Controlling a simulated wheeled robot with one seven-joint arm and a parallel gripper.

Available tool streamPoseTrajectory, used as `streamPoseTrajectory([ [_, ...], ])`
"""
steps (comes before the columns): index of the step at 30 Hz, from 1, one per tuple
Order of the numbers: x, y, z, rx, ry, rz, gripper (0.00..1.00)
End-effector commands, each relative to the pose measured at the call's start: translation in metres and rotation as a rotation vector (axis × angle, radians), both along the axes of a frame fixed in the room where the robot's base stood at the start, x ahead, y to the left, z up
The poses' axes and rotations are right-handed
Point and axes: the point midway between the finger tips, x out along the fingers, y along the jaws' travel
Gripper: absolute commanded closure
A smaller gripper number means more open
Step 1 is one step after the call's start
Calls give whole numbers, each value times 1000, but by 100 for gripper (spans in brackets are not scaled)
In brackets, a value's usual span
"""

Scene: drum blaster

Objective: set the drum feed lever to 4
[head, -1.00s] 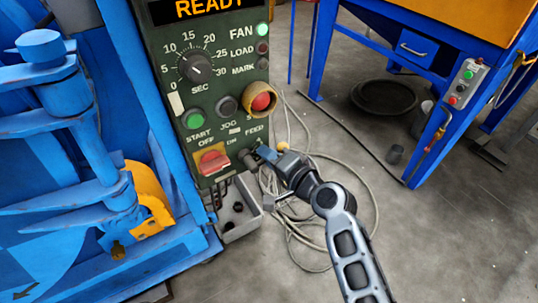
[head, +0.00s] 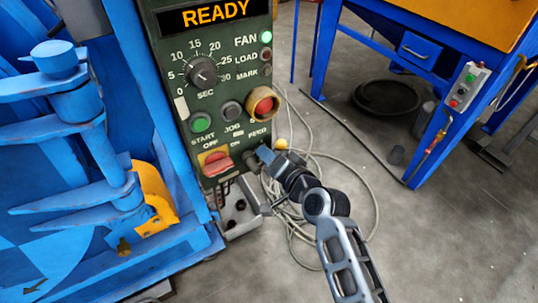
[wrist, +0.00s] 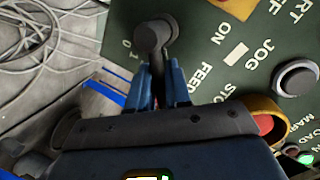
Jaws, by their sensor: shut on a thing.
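The drum feed lever (wrist: 154,36) is dark grey, with a round hub on the green control panel, in the wrist view. My gripper (wrist: 160,75) is shut on the lever, its blue fingers on either side of the arm below the hub. The numbers 0 and 1 show to the left of the hub; the other scale marks are hidden, so I cannot read the setting. In the head view, my gripper (head: 264,153) is at the panel's lower right corner, beside the FEED label, and the lever is mostly hidden.
The control panel (head: 226,100) shows READY and carries a timer dial (head: 203,70), a START button (head: 200,122), a red switch (head: 217,165) and a ringed red button (head: 264,106). A grey bin (head: 243,222) is below. Cables (head: 340,165) lie on the floor at right.

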Motion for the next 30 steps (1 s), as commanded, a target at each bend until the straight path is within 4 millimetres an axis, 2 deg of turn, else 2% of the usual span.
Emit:
streamPoseTrajectory([
  [4,-1,0,-2,-2,2,1,100],
  [5,-1,0,-2,-2,2,1,79],
  [10,-1,0,-1,-1,2,1,63],
  [20,-5,-3,1,1,1,0,62],
  [30,-45,-33,15,0,2,-1,62],
])
